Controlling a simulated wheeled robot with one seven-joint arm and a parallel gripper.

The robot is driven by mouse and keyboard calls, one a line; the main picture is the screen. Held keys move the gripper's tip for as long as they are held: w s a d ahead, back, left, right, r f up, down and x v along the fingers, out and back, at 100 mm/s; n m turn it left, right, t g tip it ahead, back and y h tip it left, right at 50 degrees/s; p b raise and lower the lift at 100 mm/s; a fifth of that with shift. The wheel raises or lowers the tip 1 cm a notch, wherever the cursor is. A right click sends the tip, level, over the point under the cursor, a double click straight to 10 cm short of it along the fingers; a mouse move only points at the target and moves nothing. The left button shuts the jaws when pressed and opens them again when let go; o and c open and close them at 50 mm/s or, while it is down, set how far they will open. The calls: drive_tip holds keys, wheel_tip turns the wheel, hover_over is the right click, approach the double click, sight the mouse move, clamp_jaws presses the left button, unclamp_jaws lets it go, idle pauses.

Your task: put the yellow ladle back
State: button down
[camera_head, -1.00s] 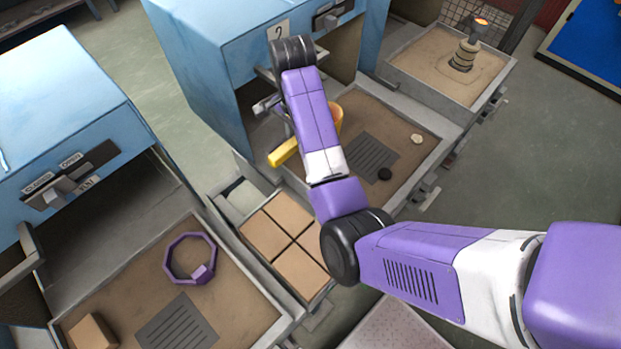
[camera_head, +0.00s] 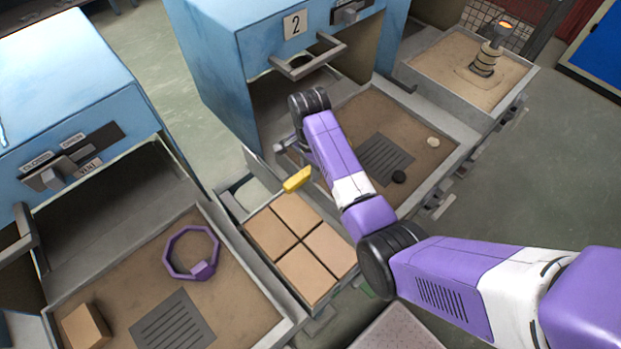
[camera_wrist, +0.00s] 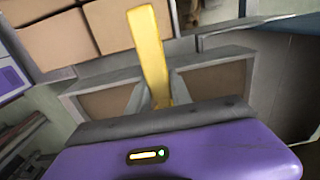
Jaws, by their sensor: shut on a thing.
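The yellow ladle shows as a short stretch of handle (camera_head: 297,180) beside my wrist, above the near left corner of the tray of oven 2. Its bowl is hidden behind my arm. In the wrist view the yellow handle (camera_wrist: 148,48) stands up between the two fingers of my gripper (camera_wrist: 157,97), which is shut on it. In the head view my gripper is mostly hidden by my own wrist.
Oven 2 (camera_head: 280,45) has a bar handle (camera_head: 308,62) near my wrist. Its sandy tray (camera_head: 415,130) holds a dark grate, a dark disc and a pale disc. A box with several tan blocks (camera_head: 295,213) lies in front. A purple ring (camera_head: 190,252) lies in the left tray.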

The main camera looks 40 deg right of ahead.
drive_tip(key=shift+f, duration=2.4)
drive_tip(key=shift+f, duration=0.1)
drive_tip(key=c, duration=1.2)
unclamp_jaws()
drive_tip(key=shift+o, duration=0.2)
wheel_tip(320, 180, up, 12)
drive_tip(key=shift+r, duration=0.1)
